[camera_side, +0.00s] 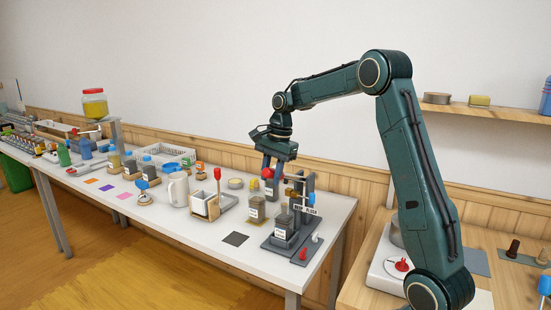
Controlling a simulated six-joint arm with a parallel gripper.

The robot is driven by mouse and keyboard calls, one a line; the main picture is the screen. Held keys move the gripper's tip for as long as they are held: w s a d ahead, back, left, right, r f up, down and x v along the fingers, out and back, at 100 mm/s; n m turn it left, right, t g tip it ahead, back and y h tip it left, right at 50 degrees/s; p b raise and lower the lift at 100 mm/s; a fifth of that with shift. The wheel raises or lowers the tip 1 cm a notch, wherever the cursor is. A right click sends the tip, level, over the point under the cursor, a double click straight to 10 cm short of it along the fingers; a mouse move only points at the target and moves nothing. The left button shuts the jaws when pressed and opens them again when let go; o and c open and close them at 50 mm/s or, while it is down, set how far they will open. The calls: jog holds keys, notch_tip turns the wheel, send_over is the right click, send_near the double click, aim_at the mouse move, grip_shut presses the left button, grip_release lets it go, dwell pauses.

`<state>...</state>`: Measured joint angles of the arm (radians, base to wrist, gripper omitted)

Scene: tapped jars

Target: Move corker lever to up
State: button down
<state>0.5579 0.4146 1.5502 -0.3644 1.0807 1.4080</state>
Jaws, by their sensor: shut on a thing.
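The corker (308,190) is a dark grey stand on a base plate near the right end of the white table. A bottle (283,228) with a pale label stands on its base. The corker lever (267,173) shows as a red knob to the left of the stand's top, with its arm partly hidden. My gripper (270,169) reaches down from above and is shut on the lever at its red knob. The lever looks close to level; its exact angle is hard to tell.
Another bottle (257,208) with a yellow top stands left of the corker. A dark square mat (235,239) lies in front. A red stopper (303,253) and a white one (316,238) stand by the corker base. A white pitcher (178,190) stands farther left.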

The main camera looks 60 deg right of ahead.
jog(key=shift+w+d+r, duration=0.1)
jog(key=shift+d+r, duration=0.15)
jog(key=shift+r, duration=0.35)
jog(key=c, duration=1.1)
grip_release()
jog(key=shift+c, duration=0.2)
jog(key=shift+f, duration=0.1)
jog(key=shift+s+d+r, duration=0.15)
jog(key=shift+s+r, duration=0.05)
jog(key=shift+r, duration=1.05)
jog(key=shift+s+d+r, duration=0.15)
jog(key=shift+s+r, duration=0.1)
jog(key=shift+r, duration=0.95)
jog(key=shift+s+d+r, duration=0.15)
jog(key=shift+s+r, duration=0.05)
jog(key=shift+r, duration=1.05)
